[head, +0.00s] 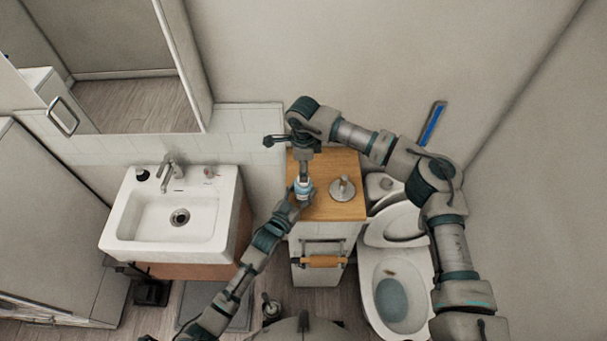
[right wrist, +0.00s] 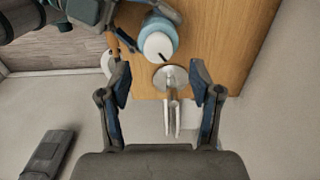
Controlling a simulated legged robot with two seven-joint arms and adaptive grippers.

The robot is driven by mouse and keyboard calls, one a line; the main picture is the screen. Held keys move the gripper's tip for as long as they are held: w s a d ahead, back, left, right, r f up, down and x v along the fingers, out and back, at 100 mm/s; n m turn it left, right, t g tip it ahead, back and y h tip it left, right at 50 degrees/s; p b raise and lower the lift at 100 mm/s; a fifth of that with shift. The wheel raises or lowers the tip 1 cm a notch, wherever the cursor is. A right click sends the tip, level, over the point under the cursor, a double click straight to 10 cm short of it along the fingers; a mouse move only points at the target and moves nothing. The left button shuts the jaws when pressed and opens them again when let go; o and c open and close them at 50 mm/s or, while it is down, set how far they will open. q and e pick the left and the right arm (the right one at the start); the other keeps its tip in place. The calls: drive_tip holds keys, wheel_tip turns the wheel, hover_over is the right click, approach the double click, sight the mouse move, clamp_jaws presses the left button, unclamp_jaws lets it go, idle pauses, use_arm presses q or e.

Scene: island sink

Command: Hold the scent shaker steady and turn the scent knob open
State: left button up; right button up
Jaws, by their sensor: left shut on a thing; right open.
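The scent shaker (head: 304,187) is a small light-blue container above the wooden-topped cabinet. In the right wrist view its white round knob (right wrist: 158,46) shows a short dark mark, with the blue body (right wrist: 157,24) around it. My left gripper (head: 300,194) is shut on the shaker from the front left; its fingers also show beside the blue body in the right wrist view. My right gripper (right wrist: 162,75) is open and empty, and the knob appears just beyond its fingertips. In the head view the right gripper is above the shaker, partly hidden by its own arm.
A metal holder (head: 342,189) stands on the wooden top (head: 332,165), right of the shaker. A white sink (head: 124,224) is at left and a toilet (head: 365,285) at right. A blue-faced object (head: 432,124) is near the back wall.

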wheel_tip(320, 180, up, 7)
drive_tip(key=shift+f, duration=0.2)
use_arm(q)
drive_tip(key=shift+f, duration=0.1)
drive_tip(key=o, duration=1.4)
drive_tip(key=shift+c, duration=0.2)
